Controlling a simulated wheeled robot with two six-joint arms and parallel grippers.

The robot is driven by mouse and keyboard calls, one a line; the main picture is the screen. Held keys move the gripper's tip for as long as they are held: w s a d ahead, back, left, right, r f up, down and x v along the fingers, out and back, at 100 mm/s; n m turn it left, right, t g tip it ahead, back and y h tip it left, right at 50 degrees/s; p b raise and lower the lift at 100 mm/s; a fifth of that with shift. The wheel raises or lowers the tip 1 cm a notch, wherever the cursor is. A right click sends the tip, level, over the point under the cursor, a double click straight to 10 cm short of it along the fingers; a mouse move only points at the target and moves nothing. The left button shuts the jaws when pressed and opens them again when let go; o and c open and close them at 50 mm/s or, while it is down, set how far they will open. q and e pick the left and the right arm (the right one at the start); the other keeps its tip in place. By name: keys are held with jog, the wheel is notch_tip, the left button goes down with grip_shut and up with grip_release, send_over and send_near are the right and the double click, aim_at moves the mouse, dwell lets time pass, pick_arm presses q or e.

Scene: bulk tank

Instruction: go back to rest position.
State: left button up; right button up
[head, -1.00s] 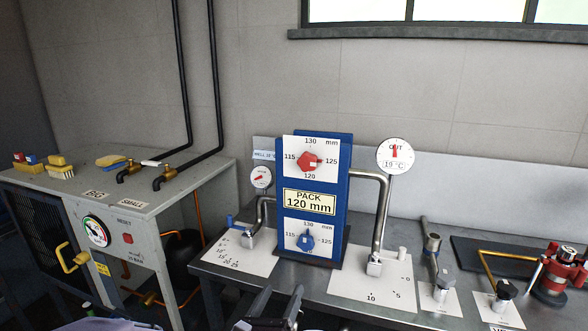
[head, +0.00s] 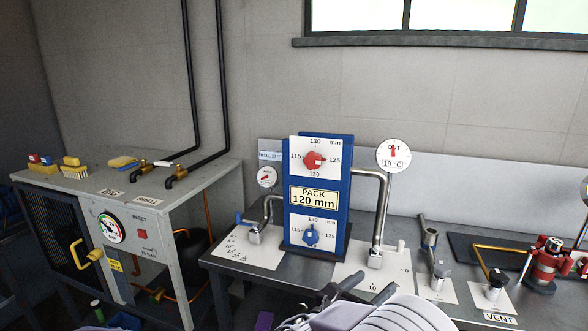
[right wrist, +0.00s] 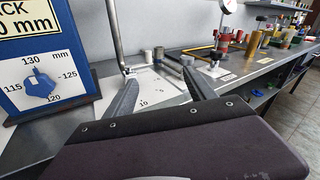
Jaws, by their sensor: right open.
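My right gripper (head: 368,290) is at the bottom of the head view, in front of the bench with the blue plate pack (head: 319,197). In the right wrist view its two dark fingers (right wrist: 160,92) are spread apart with nothing between them. They point toward the white scale card beneath the outlet pipe. The pack's red knob (head: 313,161) is above its label and the blue knob (head: 311,235) below; the blue knob also shows in the right wrist view (right wrist: 40,86). My left gripper is not in view.
The grey metal bench (head: 215,262) carries gauges, pipes, a VENT card (head: 499,318) and red fittings (head: 545,265) at the right. A grey cabinet (head: 170,215) with brushes and taps stands at the left. A gap lies between them.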

jog(key=s+d+f+m+g, duration=0.4)
jog(key=s+d+m+g, duration=0.25)
jog(key=d, duration=0.45)
jog(key=s+d+f+m+g+y, duration=0.35)
jog(key=s+f+m+g, duration=0.35)
jog(key=s, duration=0.5)
jog(key=s+a+f+m+t+y, duration=0.1)
jog(key=s+a+f+m+y, duration=0.3)
jog(key=a+f+m+y, duration=0.5)
jog(key=w+a+r+m+t, duration=0.1)
jog(key=w+a+m+t, duration=0.1)
jog(key=w+a+m, duration=0.4)
notch_tip(320, 180, up, 15)
jog(key=s+p, duration=0.2)
jog(key=p, duration=1.2)
jog(key=shift+s+d+f, duration=0.15)
jog(key=shift+s+d, duration=0.1)
jog(key=shift+d, duration=0.15)
